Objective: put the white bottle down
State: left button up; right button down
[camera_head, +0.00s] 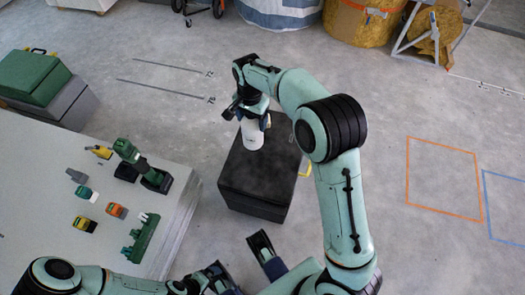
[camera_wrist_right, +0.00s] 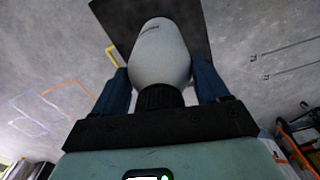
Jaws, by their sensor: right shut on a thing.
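The white bottle (camera_head: 252,134) is over the top of a black box (camera_head: 262,178). I cannot tell whether its base touches the box. My right gripper (camera_head: 249,112) is shut on the bottle from above. In the right wrist view the bottle (camera_wrist_right: 160,55) sits between the blue fingers, with its dark cap (camera_wrist_right: 160,97) toward the palm. The box top (camera_wrist_right: 115,18) shows behind the bottle there. My left gripper (camera_head: 240,260) is at the bottom of the head view, its two fingers apart and nothing seen between them.
A pale table (camera_head: 40,180) at the left bears several tools and small parts, including a green drill (camera_head: 128,152). Green and grey cases (camera_head: 38,80) stand behind it. Orange (camera_head: 445,178) and blue outlines mark the floor at the right. Open floor surrounds the black box's right side.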

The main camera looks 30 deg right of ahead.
aim_at(255, 142)
jog(key=shift+d+f+m, duration=0.15)
jog(key=shift+d+m, duration=0.1)
jog(key=shift+m, duration=0.15)
notch_tip(255, 142, down, 15)
jog(key=b, duration=0.3)
jog(key=shift+d, duration=0.1)
pick_arm(q)
jog(key=w+a+f+t+y+b, duration=0.1)
jog(key=w+a+f+t, duration=0.1)
jog(key=w+f, duration=0.3)
jog(key=shift+w+a+f+n+b, duration=0.3)
jog(key=shift+w+a, duration=0.4)
jog(key=shift+w, duration=0.3)
pick_arm(e)
jog(key=shift+f, duration=2.45)
